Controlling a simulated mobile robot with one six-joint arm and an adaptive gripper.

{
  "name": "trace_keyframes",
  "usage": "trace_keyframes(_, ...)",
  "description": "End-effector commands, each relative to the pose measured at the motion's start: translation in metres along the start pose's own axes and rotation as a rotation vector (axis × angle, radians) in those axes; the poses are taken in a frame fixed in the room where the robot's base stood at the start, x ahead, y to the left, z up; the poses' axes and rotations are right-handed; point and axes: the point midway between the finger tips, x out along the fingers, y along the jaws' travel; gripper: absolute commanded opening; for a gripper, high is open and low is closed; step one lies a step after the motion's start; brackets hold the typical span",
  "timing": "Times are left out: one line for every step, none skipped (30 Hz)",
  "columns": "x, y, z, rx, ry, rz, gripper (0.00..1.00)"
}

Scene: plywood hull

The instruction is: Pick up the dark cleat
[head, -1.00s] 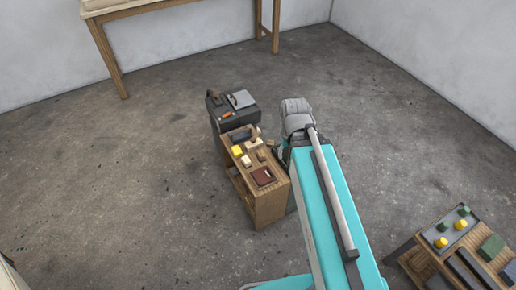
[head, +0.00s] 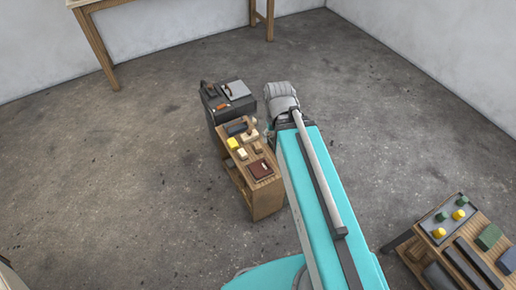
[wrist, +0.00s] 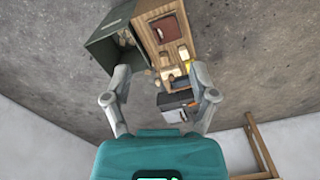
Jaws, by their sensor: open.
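A small dark piece (head: 236,129) lies at the far end of the wooden stand's top; it may be the dark cleat, but it is too small to tell its shape. A dark piece also shows in the wrist view (wrist: 180,83), next to a yellow block (wrist: 188,67) and near the black cabinet. My gripper (wrist: 160,97) is open and empty, its two fingers spread wide with the stand and cabinet seen beyond and between them. The fingers are apart from everything.
The wooden stand (head: 267,198) also bears tan pieces, a yellow block and a dark red book (head: 260,170). A black cabinet (head: 211,110) with items on top adjoins it. A second table with a tray (head: 436,234) is at right.

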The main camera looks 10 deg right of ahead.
Motion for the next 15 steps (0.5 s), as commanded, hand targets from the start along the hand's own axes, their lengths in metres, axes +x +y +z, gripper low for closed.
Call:
trace_keyframes(0.003, 0.000, -0.003, 0.006, 0.000, 0.000, 0.94)
trace_keyframes(0.005, 0.000, -0.004, 0.011, 0.000, 0.000, 1.00)
trace_keyframes(0.008, 0.000, -0.007, 0.021, 0.000, 0.000, 1.00)
trace_keyframes(0.011, 0.000, -0.009, 0.030, 0.000, 0.000, 1.00)
trace_keyframes(0.014, 0.000, -0.012, 0.041, 0.000, 0.000, 1.00)
trace_keyframes(0.018, -0.003, -0.016, 0.058, 0.000, 0.000, 1.00)
trace_keyframes(0.022, -0.005, -0.019, 0.072, 0.000, 0.000, 1.00)
trace_keyframes(0.027, -0.005, -0.023, 0.088, 0.000, 0.000, 1.00)
trace_keyframes(0.033, -0.005, -0.029, 0.112, 0.000, 0.000, 1.00)
trace_keyframes(0.038, -0.005, -0.034, 0.133, 0.000, 0.000, 1.00)
trace_keyframes(0.043, -0.005, -0.039, 0.155, 0.000, 0.000, 1.00)
trace_keyframes(0.051, -0.005, -0.046, 0.185, 0.000, 0.000, 1.00)
trace_keyframes(0.056, -0.004, -0.051, 0.209, 0.000, 0.000, 1.00)
trace_keyframes(0.062, -0.004, -0.057, 0.235, 0.000, 0.000, 1.00)
trace_keyframes(0.070, -0.004, -0.065, 0.270, 0.000, 0.000, 1.00)
